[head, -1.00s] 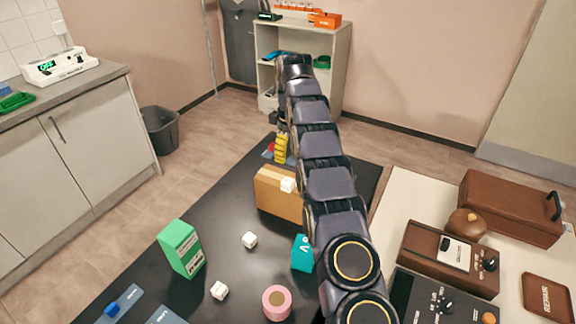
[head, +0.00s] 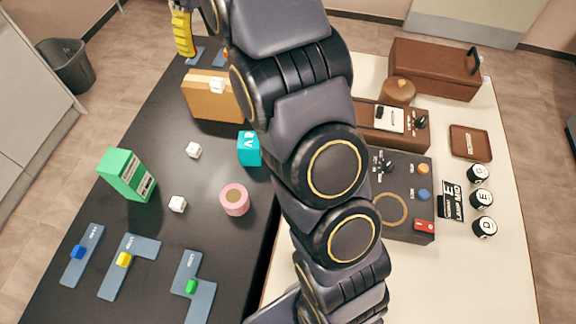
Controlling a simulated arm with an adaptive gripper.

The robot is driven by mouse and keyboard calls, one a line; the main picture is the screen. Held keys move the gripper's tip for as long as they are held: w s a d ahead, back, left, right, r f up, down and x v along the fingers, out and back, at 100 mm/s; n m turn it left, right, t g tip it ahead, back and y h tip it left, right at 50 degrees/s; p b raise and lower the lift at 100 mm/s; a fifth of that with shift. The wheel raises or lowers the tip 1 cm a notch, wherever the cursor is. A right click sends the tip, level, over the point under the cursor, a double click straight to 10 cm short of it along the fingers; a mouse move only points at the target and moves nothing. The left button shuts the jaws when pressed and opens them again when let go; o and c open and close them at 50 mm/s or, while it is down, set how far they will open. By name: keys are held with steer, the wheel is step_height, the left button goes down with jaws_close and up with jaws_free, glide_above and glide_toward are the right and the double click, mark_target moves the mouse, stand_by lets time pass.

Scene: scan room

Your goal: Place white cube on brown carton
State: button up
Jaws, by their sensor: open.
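The brown carton (head: 201,104) stands on the black table, left of my arm. One white cube (head: 217,85) rests on top of it. Two more white cubes lie on the black table: one white cube (head: 194,150) in front of the carton, and another white cube (head: 178,204) nearer, right of the green box. My arm runs up through the middle of the head view and leaves at the top edge.
A green box (head: 126,174), a teal box (head: 249,148) and a pink roll (head: 234,199) stand on the black table (head: 215,255). Blue-grey plates with coloured pieces lie at the front left. Brown cases and a control box (head: 415,190) fill the white table.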

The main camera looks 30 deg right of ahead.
steer(key=s+a+f+m, duration=0.1)
steer(key=s+a+m, duration=0.1)
steer(key=s, duration=1.4)
steer(key=s+a+f+m+g, duration=0.1)
steer(key=s+m, duration=0.2)
steer(key=s, duration=1.4)
steer(key=shift+s+a+f+m, duration=0.2)
steer(key=shift+s+a+m, duration=0.1)
steer(key=shift+a+m, duration=0.1)
steer(key=shift+f, duration=0.1)
steer(key=o, duration=0.9)
steer(key=shift+w, duration=0.15)
steer(key=shift+c, duration=0.2)
steer(key=w+d+r+n+t, duration=0.1)
steer(key=w+r+n+t, duration=0.2)
steer(key=w, duration=0.8)
steer(key=w+d+r+n+t+h, duration=0.1)
steer(key=w+d+r+n, duration=0.3)
steer(key=w, duration=0.7)
steer(key=w+a+r+n+t, duration=0.15)
steer(key=w+r, duration=0.25)
steer(key=w, duration=0.6)
steer(key=w+d+f+n, duration=0.1)
steer(key=w+f, duration=0.3)
steer(key=f, duration=0.4)
steer(key=shift+w+d+f, duration=0.15)
steer(key=shift+d+f, duration=0.15)
steer(key=shift+f, duration=0.1)
